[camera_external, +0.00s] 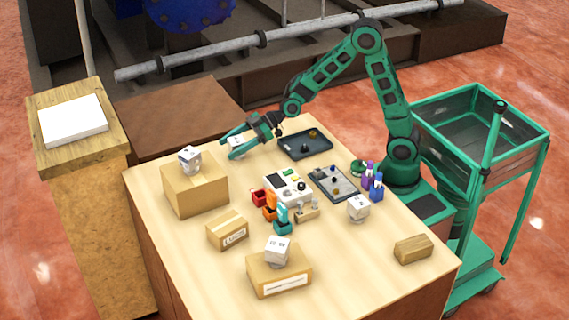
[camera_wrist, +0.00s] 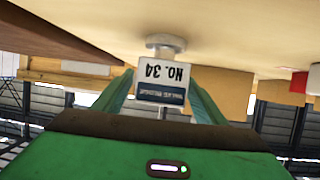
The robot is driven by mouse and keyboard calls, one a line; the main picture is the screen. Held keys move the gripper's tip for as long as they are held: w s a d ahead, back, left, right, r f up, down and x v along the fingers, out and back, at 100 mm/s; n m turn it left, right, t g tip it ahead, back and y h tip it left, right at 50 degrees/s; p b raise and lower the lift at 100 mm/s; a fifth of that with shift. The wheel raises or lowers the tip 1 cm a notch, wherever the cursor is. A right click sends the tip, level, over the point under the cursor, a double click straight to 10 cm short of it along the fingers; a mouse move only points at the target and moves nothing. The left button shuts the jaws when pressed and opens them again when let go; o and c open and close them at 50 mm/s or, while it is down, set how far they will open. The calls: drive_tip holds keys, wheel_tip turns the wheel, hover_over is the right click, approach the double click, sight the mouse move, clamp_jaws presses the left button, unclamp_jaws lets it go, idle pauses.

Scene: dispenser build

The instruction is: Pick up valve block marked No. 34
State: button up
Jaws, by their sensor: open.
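The valve block marked No. 34 (camera_wrist: 163,76) is a pale block with a dark blue label band. It appears upside down in the wrist view, with a round grey end resting toward the tabletop. In the external view it is the white block (camera_external: 237,140) at the table's far left edge, partly hidden by my gripper (camera_external: 243,147). My gripper is open, its green fingers one on each side of the block. It also shows in the wrist view (camera_wrist: 160,88). I cannot tell whether the fingers touch the block.
Similar white blocks stand on a left box (camera_external: 195,190), on a front box (camera_external: 280,275) and on the bare table (camera_external: 358,208). A dark tray (camera_external: 304,146) lies right of my gripper. Coloured bins (camera_external: 270,205) and a grey panel (camera_external: 334,183) fill the middle.

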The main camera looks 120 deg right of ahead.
drive_tip(key=shift+x, duration=0.95)
drive_tip(key=shift+r, duration=0.1)
drive_tip(key=c, duration=1.6)
